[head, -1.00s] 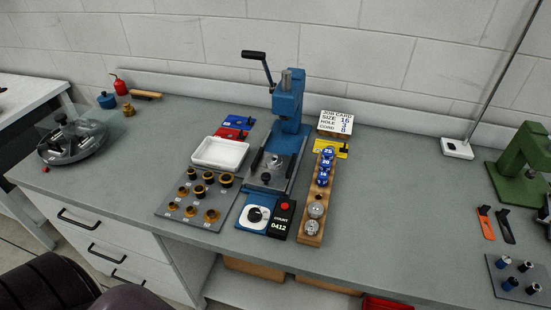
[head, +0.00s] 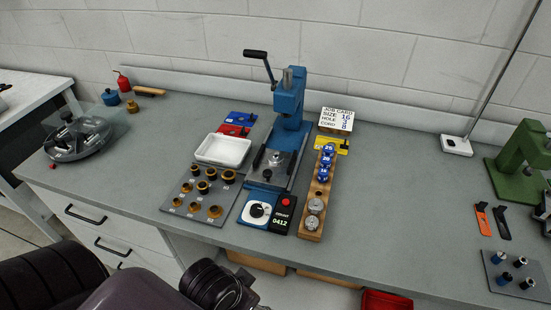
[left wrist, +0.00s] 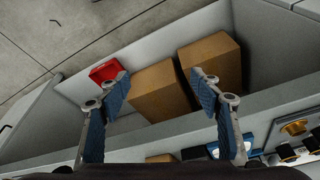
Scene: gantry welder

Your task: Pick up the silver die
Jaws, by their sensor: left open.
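Two round silver dies sit in the front end of the wooden rack (head: 326,180) on the bench. One silver die (head: 315,206) is just behind the other silver die (head: 311,222). Several blue dies (head: 325,163) stand behind them in the same rack. My left arm comes in at the lower left of the head view, in front of the bench, well short of the rack. In the left wrist view my left gripper (left wrist: 160,83) is open, with nothing between its fingers. I cannot make out the silver dies in that view. My right gripper is not in view.
Bench to the rack's right is clear. Cardboard boxes (left wrist: 158,90) and a red bin (left wrist: 105,71) are below.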

